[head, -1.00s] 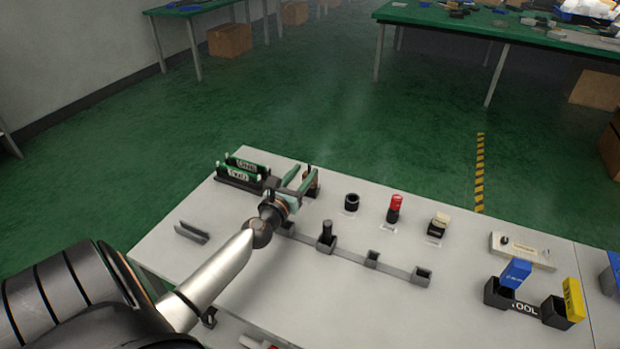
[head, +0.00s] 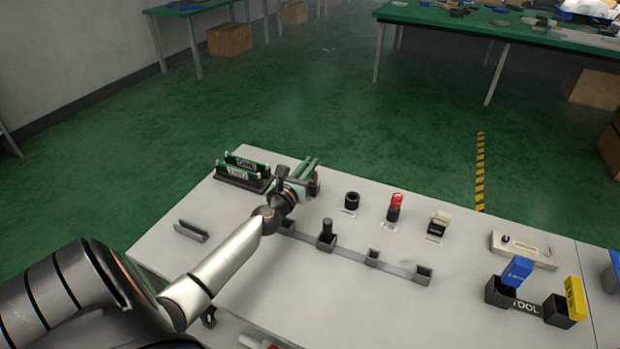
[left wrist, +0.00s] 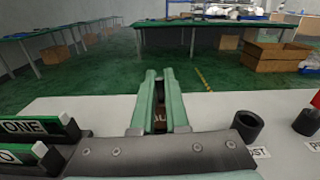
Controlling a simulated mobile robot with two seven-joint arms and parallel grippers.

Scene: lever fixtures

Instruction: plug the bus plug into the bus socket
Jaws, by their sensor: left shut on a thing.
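My left gripper (head: 310,166) is over the back left part of the grey table, its fingers brought close together. In the left wrist view its green fingers (left wrist: 160,76) enclose a dark brown thing (left wrist: 159,117) with a partly readable light label. In the head view a dark brown thing (head: 316,185) shows just beside the fingers, mostly hidden by them. I cannot tell whether it is the bus plug. No label reading "bus" is legible, so I cannot single out the bus socket. My right gripper is not in view.
Green cards ONE and TWO (head: 246,172) stand in a black rack left of the gripper. A black ring (head: 352,200), a red-topped cylinder (head: 395,206) and a cream-topped block (head: 439,221) stand to the right. A grey rail (head: 350,251) with holders lies in front.

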